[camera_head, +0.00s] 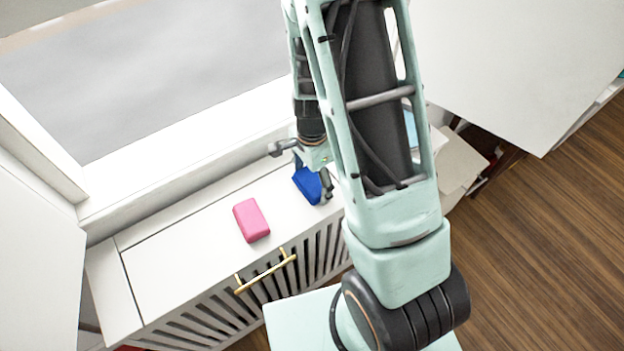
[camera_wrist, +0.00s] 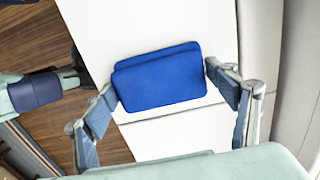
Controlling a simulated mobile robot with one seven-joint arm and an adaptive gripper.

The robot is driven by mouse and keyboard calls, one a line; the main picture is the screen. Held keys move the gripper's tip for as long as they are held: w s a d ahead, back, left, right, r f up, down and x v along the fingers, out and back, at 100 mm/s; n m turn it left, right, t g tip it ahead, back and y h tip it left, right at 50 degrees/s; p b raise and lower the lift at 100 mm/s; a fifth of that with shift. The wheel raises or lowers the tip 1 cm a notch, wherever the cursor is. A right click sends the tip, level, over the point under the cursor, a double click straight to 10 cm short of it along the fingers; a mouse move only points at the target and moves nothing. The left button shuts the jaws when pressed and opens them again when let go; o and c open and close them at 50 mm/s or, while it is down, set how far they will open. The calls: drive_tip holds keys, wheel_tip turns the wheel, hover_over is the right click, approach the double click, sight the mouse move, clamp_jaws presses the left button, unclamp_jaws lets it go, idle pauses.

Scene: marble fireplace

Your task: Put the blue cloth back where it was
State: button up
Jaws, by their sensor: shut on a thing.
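The blue cloth (camera_head: 307,185) shows at my gripper, over the right part of the white cabinet top. In the wrist view the blue cloth (camera_wrist: 165,80) is a folded, flat, rounded rectangle in two layers. My gripper (camera_wrist: 160,82) is shut on it, with one fingertip at its left edge and one at its right edge. I cannot tell whether the cloth touches the cabinet top or hangs just above it. My arm hides part of the cabinet's right end in the head view.
A pink block (camera_head: 251,220) lies on the white cabinet top (camera_head: 170,262), left of the cloth. The cabinet has a slatted front and a gold handle (camera_head: 266,271). A window ledge runs behind it. White panels stand left and right. Wooden floor (camera_head: 540,240) is open at the right.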

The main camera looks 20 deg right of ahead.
sight(312, 180)
drive_tip(key=o, duration=1.1)
drive_tip(key=shift+f, duration=0.1)
wheel_tip(312, 180, up, 12)
drive_tip(key=p, duration=0.2)
drive_tip(key=shift+r, duration=0.2)
